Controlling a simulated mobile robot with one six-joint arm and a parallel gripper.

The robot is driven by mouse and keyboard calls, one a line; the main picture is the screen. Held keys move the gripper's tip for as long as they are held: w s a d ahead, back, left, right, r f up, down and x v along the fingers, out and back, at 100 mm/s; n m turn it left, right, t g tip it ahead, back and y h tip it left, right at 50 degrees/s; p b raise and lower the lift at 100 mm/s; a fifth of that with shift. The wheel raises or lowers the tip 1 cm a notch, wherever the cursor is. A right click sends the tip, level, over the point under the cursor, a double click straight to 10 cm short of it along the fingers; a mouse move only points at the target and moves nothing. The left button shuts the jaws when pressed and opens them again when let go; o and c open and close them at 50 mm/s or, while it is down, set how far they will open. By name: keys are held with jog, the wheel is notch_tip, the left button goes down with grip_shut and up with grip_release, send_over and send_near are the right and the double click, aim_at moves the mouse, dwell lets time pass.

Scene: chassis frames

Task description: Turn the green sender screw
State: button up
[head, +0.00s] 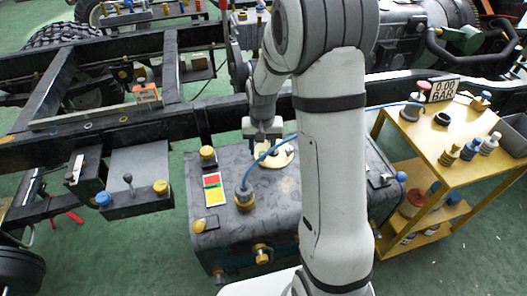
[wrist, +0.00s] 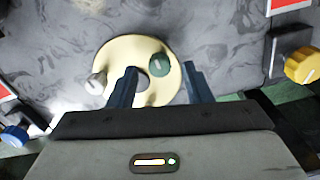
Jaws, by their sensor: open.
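The green sender screw (wrist: 160,65) is a round dark-green knob with a pale slot mark, on a round cream flange (wrist: 116,52). My gripper (wrist: 160,70) is open in the wrist view, with a blue-grey finger on each side of the green screw and a gap to both. A white knob (wrist: 97,83) stands on the flange's left part. A dark hole shows in the flange's middle. In the head view the flange (head: 284,158) lies on top of the grey tank (head: 215,240), and my gripper (head: 263,136) is above it. The green screw cannot be made out there.
A blue hose (head: 278,147) runs close to my gripper. The black chassis rail (head: 222,117) passes behind. A yellow cart (head: 414,133) with bottles stands at the right.

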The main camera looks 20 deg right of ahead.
jog(key=shift+f, duration=0.75)
grip_shut()
